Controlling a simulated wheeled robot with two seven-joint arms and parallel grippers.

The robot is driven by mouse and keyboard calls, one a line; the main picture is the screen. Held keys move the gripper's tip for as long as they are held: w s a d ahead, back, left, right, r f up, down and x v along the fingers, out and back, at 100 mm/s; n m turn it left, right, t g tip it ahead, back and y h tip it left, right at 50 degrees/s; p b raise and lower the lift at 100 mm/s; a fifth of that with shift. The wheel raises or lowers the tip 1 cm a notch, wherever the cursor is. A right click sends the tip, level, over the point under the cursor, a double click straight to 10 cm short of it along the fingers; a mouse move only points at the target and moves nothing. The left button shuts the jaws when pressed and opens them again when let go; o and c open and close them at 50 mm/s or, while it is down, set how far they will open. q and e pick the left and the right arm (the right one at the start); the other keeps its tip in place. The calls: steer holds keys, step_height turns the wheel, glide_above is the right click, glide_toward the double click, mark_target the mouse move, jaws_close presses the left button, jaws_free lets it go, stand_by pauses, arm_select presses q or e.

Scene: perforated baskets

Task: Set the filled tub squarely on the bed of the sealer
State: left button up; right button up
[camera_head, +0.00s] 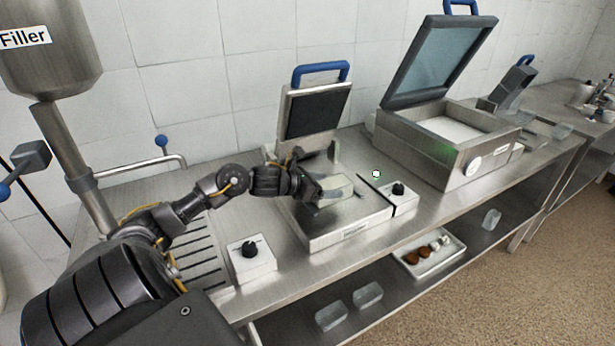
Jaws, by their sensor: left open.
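The filled tub (338,187), clear with pale contents, sits on the bed of the sealer (325,238), toward its back. The sealer is a low metal box with a raised, blue-handled lid (314,108) behind it. My left gripper (338,190) is open at the tub, reaching in from the left. Its dark fingers overlap the tub and hide part of it. I cannot tell whether they touch it, or whether the tub is exactly square to the bed. My right gripper is not in view.
The filler (50,62) stands at the left. Knob boxes (252,258) (398,194) flank the sealer. A larger machine (440,150) with its lid raised stands to the right. Empty clear tubs (331,316) and a white tray (429,256) are on the lower shelf.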

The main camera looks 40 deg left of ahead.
arm_select(q)
steer(key=b+v, duration=0.1)
steer(key=v, duration=0.8)
steer(key=shift+d+f, duration=0.1)
steer(key=shift+d, duration=0.05)
steer(key=shift+b+v, duration=0.3)
steer(key=shift+v, duration=0.55)
